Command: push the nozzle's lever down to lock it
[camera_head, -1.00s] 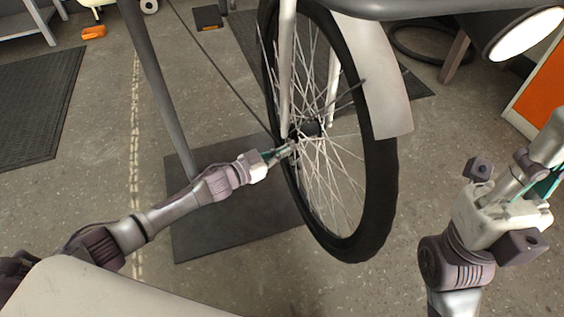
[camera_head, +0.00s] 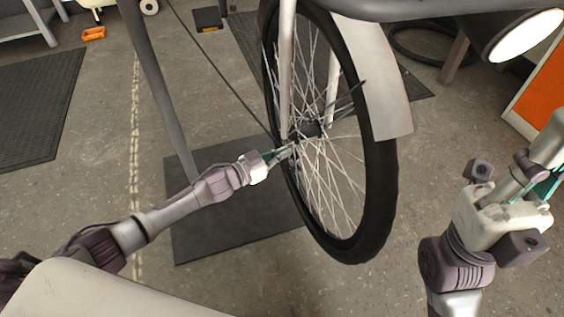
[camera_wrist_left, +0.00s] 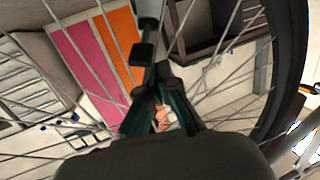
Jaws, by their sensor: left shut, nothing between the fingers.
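My left gripper (camera_head: 283,153) reaches in from the left to the wheel hub (camera_head: 306,130) of the bike's front wheel, by the lower end of the fork. Its teal fingers are shut with nothing between them. In the left wrist view its fingertips (camera_wrist_left: 163,75) are close together, just below a small dark block (camera_wrist_left: 143,56) on a grey upright part. I cannot tell whether this is the nozzle or its lever; neither can be clearly made out. My right gripper (camera_head: 530,185) is at the right edge, away from the wheel, and its fingers are partly cut off.
The spoked wheel with its black tyre (camera_head: 378,215) stands beside a grey mudguard (camera_head: 372,75). A slanted grey pole (camera_head: 155,85) is left of the wheel. A dark mat (camera_head: 225,225) lies below. Spokes surround the left gripper in the wrist view. An orange cabinet (camera_head: 545,95) stands at right.

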